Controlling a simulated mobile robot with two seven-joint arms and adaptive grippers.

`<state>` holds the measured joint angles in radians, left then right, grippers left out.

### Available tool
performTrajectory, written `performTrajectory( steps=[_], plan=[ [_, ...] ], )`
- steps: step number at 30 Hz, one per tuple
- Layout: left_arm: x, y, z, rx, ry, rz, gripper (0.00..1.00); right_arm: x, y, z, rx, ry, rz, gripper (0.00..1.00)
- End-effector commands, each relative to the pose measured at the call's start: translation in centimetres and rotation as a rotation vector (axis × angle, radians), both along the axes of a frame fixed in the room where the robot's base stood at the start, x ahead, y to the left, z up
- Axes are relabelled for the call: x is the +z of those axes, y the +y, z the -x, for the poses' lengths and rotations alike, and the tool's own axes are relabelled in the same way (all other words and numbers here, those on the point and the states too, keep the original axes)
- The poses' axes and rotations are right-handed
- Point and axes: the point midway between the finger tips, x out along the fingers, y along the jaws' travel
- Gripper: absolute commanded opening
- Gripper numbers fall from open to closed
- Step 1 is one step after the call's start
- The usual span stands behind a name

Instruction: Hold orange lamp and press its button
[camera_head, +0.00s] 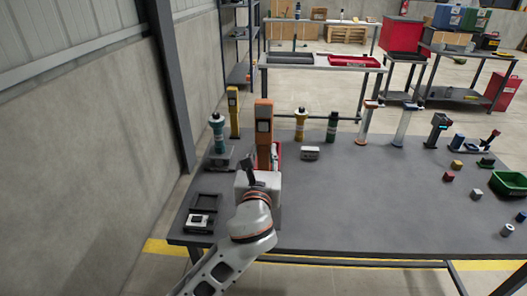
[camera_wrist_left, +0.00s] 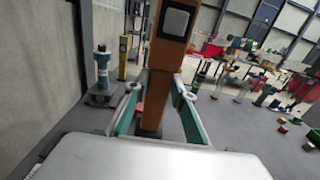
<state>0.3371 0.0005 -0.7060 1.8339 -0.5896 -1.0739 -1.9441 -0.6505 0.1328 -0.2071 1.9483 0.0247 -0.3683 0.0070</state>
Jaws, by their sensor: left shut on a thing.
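The orange lamp (camera_head: 264,115) stands upright on the table, toward its left part. My left gripper (camera_wrist_left: 155,95) is shut on the orange lamp, one teal finger on each side of the lower post. In the head view the gripper's grey body hides the lamp's lower part. I cannot make out a separate button. My right gripper is not in view.
A teal-topped device (camera_head: 217,130) and a yellow post (camera_head: 233,110) stand left of the lamp. A small grey box (camera_head: 310,153) lies to its right. Small blocks and a green bin (camera_head: 510,182) are at the far right.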

Motion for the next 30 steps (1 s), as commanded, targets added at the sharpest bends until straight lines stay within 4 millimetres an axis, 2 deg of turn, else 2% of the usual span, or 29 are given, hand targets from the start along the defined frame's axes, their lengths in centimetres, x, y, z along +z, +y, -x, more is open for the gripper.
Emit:
performTrajectory(
  steps=[17,30],
  plan=[
    [-1.5,0.0,0.0,-0.001,-0.002,0.001,0.0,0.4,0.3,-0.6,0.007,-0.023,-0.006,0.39],
    [-2.7,0.0,0.0,-0.001,-0.002,0.001,0.0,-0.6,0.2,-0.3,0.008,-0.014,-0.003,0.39]
  ],
)
